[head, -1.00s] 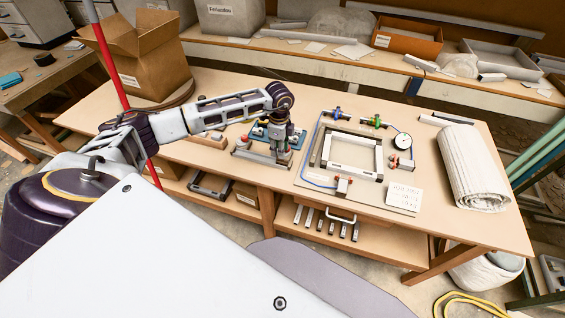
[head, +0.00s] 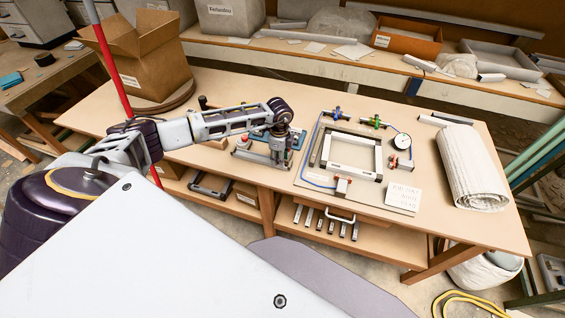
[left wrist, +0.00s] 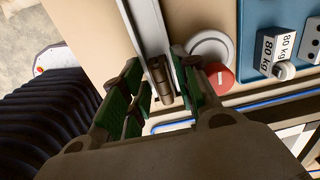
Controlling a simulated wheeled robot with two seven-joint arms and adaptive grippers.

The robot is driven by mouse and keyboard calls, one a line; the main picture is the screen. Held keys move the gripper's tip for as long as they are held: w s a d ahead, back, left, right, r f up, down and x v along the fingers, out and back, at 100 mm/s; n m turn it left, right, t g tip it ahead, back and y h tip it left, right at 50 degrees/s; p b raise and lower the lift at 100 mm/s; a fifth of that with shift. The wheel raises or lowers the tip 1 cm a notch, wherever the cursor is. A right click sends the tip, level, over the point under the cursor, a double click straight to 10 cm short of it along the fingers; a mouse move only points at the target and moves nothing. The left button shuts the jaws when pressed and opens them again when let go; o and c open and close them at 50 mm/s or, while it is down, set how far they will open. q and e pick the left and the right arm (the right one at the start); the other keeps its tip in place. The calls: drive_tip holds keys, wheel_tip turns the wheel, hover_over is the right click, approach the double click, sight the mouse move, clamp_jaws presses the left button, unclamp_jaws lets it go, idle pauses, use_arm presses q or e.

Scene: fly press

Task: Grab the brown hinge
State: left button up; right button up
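A small dark brown cylindrical part, which looks like the brown hinge (left wrist: 161,84), sits at the end of a grey metal bar (left wrist: 148,30) in the left wrist view. My left gripper (left wrist: 157,76) is open, with its green-padded fingers on either side of the brown part. A gap shows on the left side; whether the right finger touches it I cannot tell. In the head view my left gripper (head: 279,155) points down over the fly press at the table's middle and hides most of it. The hinge cannot be made out there. My right gripper is in neither view.
A red button (left wrist: 219,77) and a blue panel with an 80 kg block (left wrist: 277,48) lie close to the right finger. A board with a square metal frame (head: 350,153) and a dial gauge stands to the right. A rolled white mat (head: 473,170) lies farther right.

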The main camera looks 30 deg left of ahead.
use_arm(q)
drive_tip(key=shift+c, duration=0.2)
clamp_jaws()
drive_tip(key=shift+r, duration=0.1)
wheel_tip(320, 180, up, 10)
drive_tip(key=shift+b, duration=0.4)
idle(0.4)
idle(0.4)
